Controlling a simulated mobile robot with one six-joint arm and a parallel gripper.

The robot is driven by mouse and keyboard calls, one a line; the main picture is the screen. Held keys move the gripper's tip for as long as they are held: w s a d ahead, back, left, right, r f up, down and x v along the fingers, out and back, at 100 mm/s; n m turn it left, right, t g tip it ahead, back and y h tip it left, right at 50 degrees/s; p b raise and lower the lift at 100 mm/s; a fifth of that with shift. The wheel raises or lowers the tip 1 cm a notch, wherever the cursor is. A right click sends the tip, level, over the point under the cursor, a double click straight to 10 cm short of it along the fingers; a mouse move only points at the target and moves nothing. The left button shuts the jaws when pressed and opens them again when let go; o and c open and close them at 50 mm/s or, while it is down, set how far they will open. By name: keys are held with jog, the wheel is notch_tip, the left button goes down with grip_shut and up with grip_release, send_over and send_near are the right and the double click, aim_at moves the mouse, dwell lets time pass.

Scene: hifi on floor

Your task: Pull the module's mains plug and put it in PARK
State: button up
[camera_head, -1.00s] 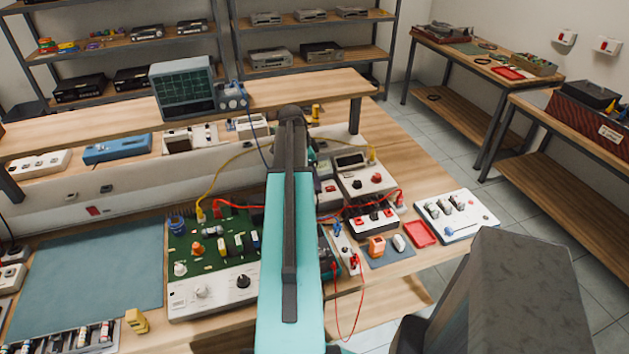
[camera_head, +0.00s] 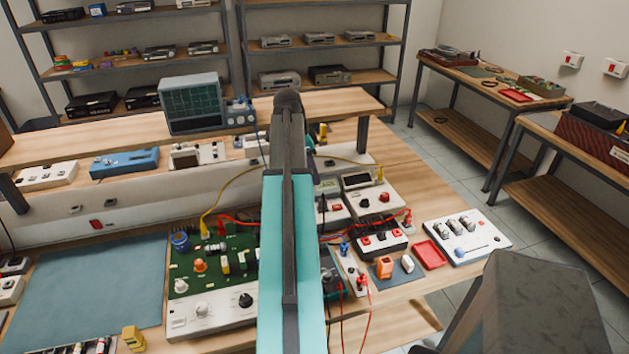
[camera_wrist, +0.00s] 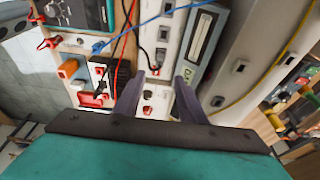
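My gripper (camera_wrist: 158,98) is open in the wrist view, its two dark fingers apart with nothing held between them. A white unit (camera_wrist: 150,108) with small sockets or buttons lies beyond and between the fingers. A dark cable (camera_wrist: 146,50) runs down to it, ending near a small red spot; whether this end is the module's mains plug I cannot tell. In the head view my own arm hides the gripper. A green circuit-board module (camera_head: 184,268) with a white knob panel stands left of the arm. I cannot read a PARK label in either view.
An orange plug-like block (camera_head: 385,267), a white one (camera_head: 407,264) and a red tray (camera_head: 429,255) lie on the right. Red, blue and yellow leads cross this area. A blue mat (camera_head: 85,285) is clear on the left. An oscilloscope (camera_head: 194,104) stands on the upper shelf.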

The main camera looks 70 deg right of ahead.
jog(key=shift+v, duration=0.8)
jog(key=shift+r, duration=0.1)
jog(key=shift+r+p, duration=1.4)
jog(key=shift+r, duration=1)
jog(key=shift+s, duration=0.1)
